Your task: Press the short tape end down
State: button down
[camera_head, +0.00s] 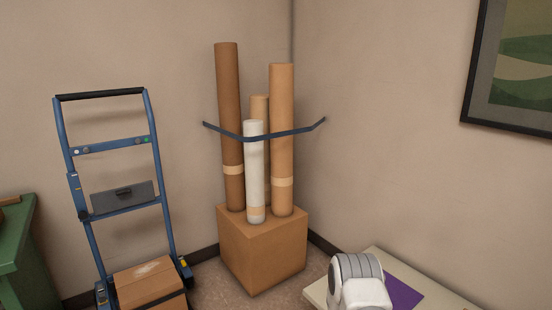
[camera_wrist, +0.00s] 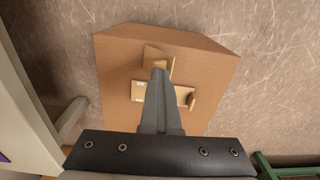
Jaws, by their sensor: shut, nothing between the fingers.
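In the wrist view a cardboard box (camera_wrist: 205,75) lies below my gripper. On its top are tan tape-like pieces. One piece (camera_wrist: 151,52) lies just beyond my fingertips, with a small lighter block-like part at the tips. Another strip (camera_wrist: 138,92) runs crosswise under the fingers, and its right end (camera_wrist: 191,101) looks raised or curled. I cannot tell which of these is the short end. My gripper (camera_wrist: 160,70) is shut and empty, its tips over the pieces. Whether the tips touch them is unclear. The fingers hide the middle of the crosswise strip.
In the head view a box (camera_head: 262,250) holds several upright tubes, with a blue strap (camera_head: 280,134) across them. A blue hand truck (camera_head: 112,206) carries a carton (camera_head: 150,287). A green bench (camera_head: 20,245) is at left, a pale table (camera_head: 440,301) at lower right.

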jog(key=shift+d+f, duration=0.25)
jog(key=shift+d, duration=0.05)
notch_tip(320, 180, up, 7)
jog(key=p, duration=0.4)
jog(key=shift+a+p, duration=0.25)
jog(key=shift+p, duration=0.1)
jog(key=shift+r, duration=0.1)
